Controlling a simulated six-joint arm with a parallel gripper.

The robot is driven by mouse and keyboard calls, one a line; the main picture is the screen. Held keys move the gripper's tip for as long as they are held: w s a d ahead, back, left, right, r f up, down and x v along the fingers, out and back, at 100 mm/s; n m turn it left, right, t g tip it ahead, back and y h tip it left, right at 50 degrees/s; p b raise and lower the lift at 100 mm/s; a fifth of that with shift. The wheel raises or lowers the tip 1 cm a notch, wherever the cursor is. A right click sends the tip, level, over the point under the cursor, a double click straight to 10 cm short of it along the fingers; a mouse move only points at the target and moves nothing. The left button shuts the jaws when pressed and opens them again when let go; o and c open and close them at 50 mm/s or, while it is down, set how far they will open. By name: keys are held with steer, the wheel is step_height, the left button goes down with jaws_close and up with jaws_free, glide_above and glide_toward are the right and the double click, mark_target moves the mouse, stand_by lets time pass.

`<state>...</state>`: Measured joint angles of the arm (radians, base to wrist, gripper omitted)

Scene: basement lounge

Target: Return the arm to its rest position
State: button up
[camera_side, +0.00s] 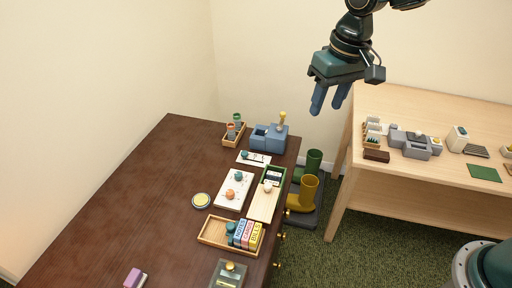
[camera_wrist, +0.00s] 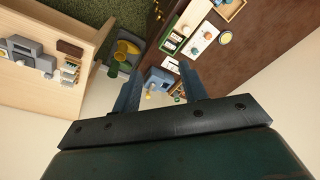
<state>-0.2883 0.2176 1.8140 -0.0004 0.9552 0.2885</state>
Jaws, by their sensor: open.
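My gripper (camera_side: 330,98) is high in the air at the upper right of the side view, above the gap between the dark desk (camera_side: 110,185) and the light wood table (camera_side: 450,100). Its two blue fingers point down and stand apart, with nothing between them. In the wrist view the gripper (camera_wrist: 158,95) shows the same spread fingers, with the desk and table far beyond them. It touches nothing.
The dark desk holds a wooden tray (camera_side: 205,236) with bright blocks, a white board (camera_side: 222,190), a yellow disc (camera_side: 201,200) and a blue box (camera_side: 268,137). Grey items (camera_side: 410,142) sit on the light table.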

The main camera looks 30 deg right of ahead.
steer(key=s+d+r+t, duration=0.1)
steer(key=s+d+r, duration=0.25)
steer(key=s, duration=0.25)
steer(key=s+d+r+t, duration=0.1)
steer(key=s+d+r, duration=0.1)
steer(key=s+d, duration=0.25)
steer(key=s+d+f+t, duration=0.1)
steer(key=s+d, duration=0.3)
steer(key=s, duration=0.9)
steer(key=shift+d+t+h, duration=0.15)
steer(key=shift+t+h, duration=0.15)
steer(key=shift+t, duration=0.1)
